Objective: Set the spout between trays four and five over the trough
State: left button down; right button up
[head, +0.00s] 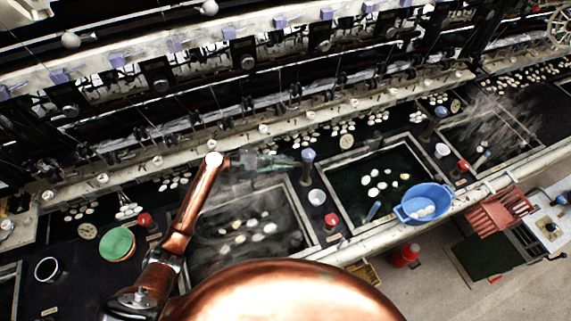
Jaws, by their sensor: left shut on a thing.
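My left gripper (285,161) reaches in from the left on its copper arm and is shut on the blue-topped spout (308,156), near the far corner between two dark water basins. The left basin (204,262) and the right basin (333,198) both hold pale cocoons. A similar blue-topped spout (440,112) stands farther right, between the right basin and the far-right steaming basin (490,128). Tray numbers are not readable. The spout's lower end and its exact place over the trough are too small to tell. My right gripper is not in view.
A white cup (317,197) and a red knob (331,220) stand between the two basins. A blue tub (424,203) sits at the right basin's front edge. A green-topped round thing (116,243) lies at left. Reeling machinery runs along the back.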

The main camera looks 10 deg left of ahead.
pick_arm(q)
jog(key=c, duration=1.9)
grip_release()
jog(key=shift+c, duration=0.2)
jog(key=v, duration=1.2)
